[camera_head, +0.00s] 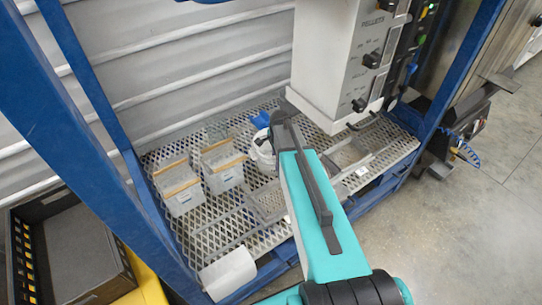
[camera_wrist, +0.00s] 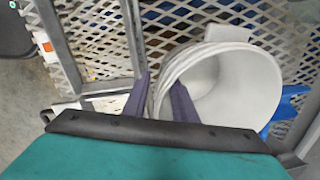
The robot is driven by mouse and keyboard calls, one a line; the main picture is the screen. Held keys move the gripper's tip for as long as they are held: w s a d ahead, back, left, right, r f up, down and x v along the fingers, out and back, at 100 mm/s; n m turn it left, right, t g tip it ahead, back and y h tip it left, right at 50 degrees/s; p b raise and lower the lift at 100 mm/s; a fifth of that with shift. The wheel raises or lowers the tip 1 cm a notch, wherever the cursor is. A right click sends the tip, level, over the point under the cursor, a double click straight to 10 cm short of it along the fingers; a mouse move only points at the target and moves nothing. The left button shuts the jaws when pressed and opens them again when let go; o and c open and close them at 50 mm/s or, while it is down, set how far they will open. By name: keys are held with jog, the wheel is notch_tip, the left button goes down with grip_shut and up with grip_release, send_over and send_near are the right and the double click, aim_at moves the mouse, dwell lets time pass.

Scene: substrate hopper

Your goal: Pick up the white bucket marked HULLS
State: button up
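The white bucket (camera_head: 262,152) stands on the metal mesh shelf, partly hidden behind my arm in the head view. In the wrist view the bucket (camera_wrist: 240,85) is large at right of centre, with its open mouth facing the camera. No HULLS marking is readable on it. My gripper (camera_wrist: 163,105) has its two dark fingers apart at the bucket's left side. The left finger is outside the bucket, and the right finger overlaps its mouth, with the near wall between them. Contact with the wall cannot be told. In the head view the fingertips are hidden.
Two clear bins (camera_head: 180,188) (camera_head: 222,165) stand left of the bucket on the mesh shelf (camera_head: 215,225). A white box marked PELLETS (camera_head: 335,60) hangs above right. Blue frame posts (camera_head: 95,90) flank the shelf. A black crate (camera_head: 115,265) is at lower left.

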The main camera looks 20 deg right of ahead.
jog(key=shift+f, duration=0.3)
jog(key=shift+w+a+f+p, duration=0.1)
jog(key=shift+w+f+p, duration=0.15)
jog(key=shift+f, duration=1)
jog(key=shift+w+f+p, duration=0.15)
jog(key=shift+f+p, duration=0.05)
jog(key=shift+f, duration=1)
grip_shut()
